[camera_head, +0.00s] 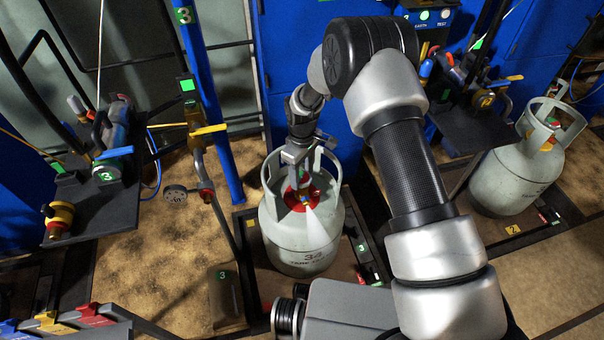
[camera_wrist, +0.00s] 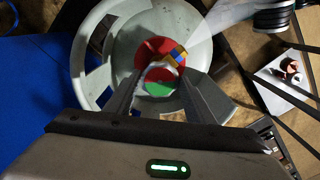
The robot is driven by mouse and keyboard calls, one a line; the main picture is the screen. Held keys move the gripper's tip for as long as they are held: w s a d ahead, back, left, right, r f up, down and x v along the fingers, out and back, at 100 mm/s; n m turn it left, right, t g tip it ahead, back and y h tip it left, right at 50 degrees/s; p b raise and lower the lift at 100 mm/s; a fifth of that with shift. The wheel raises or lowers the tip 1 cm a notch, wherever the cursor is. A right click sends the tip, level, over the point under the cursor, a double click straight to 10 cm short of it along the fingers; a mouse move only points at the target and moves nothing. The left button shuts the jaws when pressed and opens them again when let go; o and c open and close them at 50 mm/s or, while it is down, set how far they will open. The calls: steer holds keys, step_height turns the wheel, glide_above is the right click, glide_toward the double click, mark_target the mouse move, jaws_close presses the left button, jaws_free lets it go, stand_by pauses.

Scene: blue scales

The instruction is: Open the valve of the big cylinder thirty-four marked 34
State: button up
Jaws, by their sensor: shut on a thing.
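The big grey-white cylinder marked 34 (camera_head: 285,235) stands upright in the middle of the head view, with an open collar around its top. Its valve (camera_head: 301,197) sits inside the collar, with a red part around it. The wrist view shows a red and green round valve part (camera_wrist: 159,89) with a blue and yellow piece (camera_wrist: 178,54) beside it. My gripper (camera_head: 296,178) reaches down into the collar from above. Its fingers are shut on the valve, whose gripped part is partly hidden. A pale translucent cone (camera_head: 314,228) spreads from the valve.
Another grey-white cylinder (camera_head: 515,180) stands at the right. A blue post (camera_head: 213,110) and a scale arm with a yellow lever (camera_head: 208,131) stand to the left. A black shelf with tools (camera_head: 105,180) is farther left. Blue cabinets close off the back.

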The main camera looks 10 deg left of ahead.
mark_target(302, 177)
steer(key=shift+n, duration=0.5)
steer(key=o, duration=1)
steer(key=shift+o, duration=0.2)
steer(key=shift+r, duration=0.1)
step_height(302, 177, up, 17)
steer(key=p, duration=0.4)
steer(key=shift+r, duration=0.15)
